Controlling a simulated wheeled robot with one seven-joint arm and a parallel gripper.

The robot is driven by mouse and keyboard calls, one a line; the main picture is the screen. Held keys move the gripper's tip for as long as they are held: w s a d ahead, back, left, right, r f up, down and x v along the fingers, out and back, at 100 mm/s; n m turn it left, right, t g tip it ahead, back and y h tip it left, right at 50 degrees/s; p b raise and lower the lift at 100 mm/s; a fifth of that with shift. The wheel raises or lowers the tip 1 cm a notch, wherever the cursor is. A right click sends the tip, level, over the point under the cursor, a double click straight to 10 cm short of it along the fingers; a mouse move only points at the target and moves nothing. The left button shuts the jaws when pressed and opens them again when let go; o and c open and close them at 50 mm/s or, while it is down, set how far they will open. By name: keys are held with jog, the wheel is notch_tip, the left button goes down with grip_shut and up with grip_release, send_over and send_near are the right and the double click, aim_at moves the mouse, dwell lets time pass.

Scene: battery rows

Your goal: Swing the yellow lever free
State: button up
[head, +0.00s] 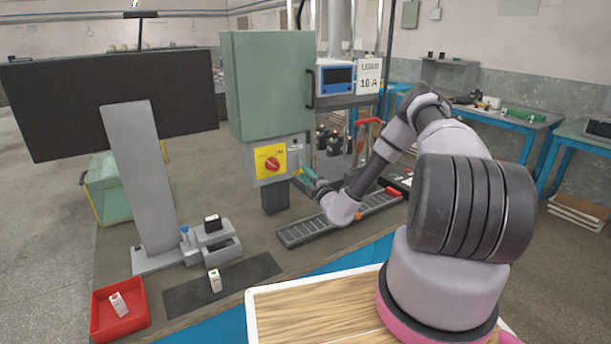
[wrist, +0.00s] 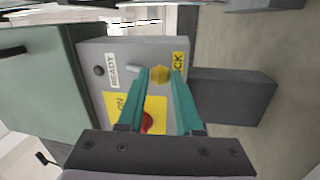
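The lever's yellow knob (wrist: 160,75) shows in the wrist view, on the front of a grey switch box (wrist: 92,55), with a short pale bar beside it. My gripper (wrist: 160,74) has its two teal fingers apart, one on each side of the knob at the tips. Whether they press on the knob or stand just clear cannot be told. In the head view my gripper (head: 305,171) reaches the right side of the switch box (head: 258,178); the fingers hide the lever there.
A red rotary switch (head: 272,164) sits on a yellow plate left of my gripper. A green cabinet (head: 268,85) stands above the switch box. A grey slotted rail (head: 300,234) lies below my arm. A monitor (head: 110,100) and a red tray (head: 133,318) are at the left.

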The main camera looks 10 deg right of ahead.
jog(key=o, duration=0.4)
jog(key=shift+w, duration=0.1)
jog(key=v, duration=1.1)
jog(key=shift+a, duration=0.1)
jog(key=shift+w+r, duration=0.1)
jog(key=shift+r, duration=0.05)
